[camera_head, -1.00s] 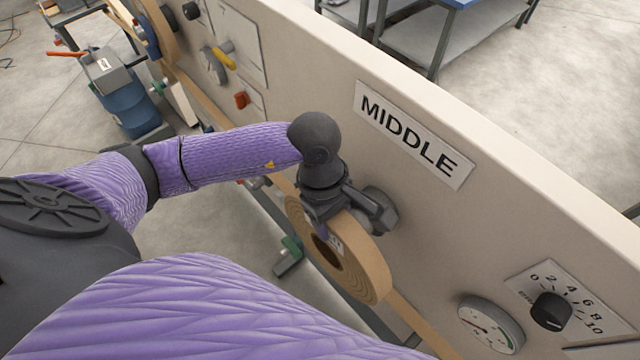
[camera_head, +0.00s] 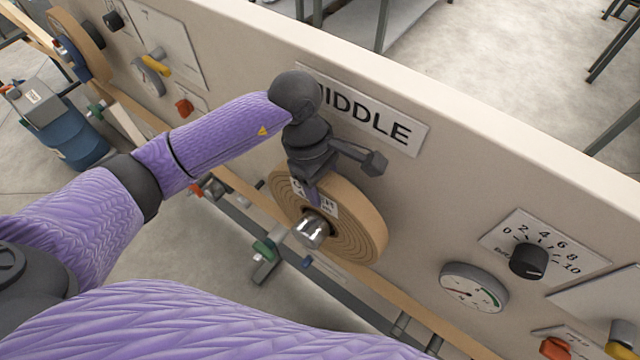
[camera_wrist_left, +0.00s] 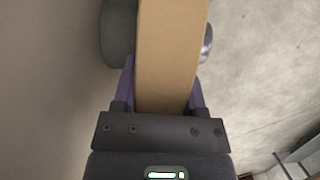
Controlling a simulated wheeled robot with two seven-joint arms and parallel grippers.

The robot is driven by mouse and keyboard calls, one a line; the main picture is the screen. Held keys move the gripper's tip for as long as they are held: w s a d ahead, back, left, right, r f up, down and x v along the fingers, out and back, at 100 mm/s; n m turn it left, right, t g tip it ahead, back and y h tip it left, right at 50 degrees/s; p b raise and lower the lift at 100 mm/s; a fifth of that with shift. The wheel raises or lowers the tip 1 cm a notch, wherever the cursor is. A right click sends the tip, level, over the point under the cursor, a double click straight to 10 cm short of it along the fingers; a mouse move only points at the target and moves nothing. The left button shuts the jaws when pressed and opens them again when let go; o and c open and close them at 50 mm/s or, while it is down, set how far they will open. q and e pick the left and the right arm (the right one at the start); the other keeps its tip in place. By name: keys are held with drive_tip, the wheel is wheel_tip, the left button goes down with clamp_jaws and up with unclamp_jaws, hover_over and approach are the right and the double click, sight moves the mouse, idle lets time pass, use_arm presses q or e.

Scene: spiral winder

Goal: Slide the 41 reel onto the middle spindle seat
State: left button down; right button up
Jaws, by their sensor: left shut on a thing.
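The tan paper reel (camera_head: 362,222) is at the panel under the MIDDLE sign, upright, with a white label (camera_head: 327,201) whose small print I cannot read. The shiny tip of the middle spindle (camera_head: 311,229) sticks out through the reel's hole toward me. My left gripper (camera_head: 312,192) is shut on the reel's upper rim, one finger on the front face. In the left wrist view the reel (camera_wrist_left: 172,50) sits between both purple fingers (camera_wrist_left: 163,95). A dark round seat (camera_wrist_left: 118,32) is close against its left side, and the spindle tip (camera_wrist_left: 207,42) shows at its right.
The cream panel (camera_head: 440,190) stands behind the reel, with the MIDDLE sign (camera_head: 395,130) partly hidden by my wrist. A gauge (camera_head: 473,287) and a dial knob (camera_head: 528,260) are to the right. A paper strip (camera_head: 235,180) runs along below. Another reel (camera_head: 85,35) is at far left.

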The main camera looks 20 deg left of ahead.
use_arm(q)
drive_tip(key=shift+c, duration=0.3)
unclamp_jaws()
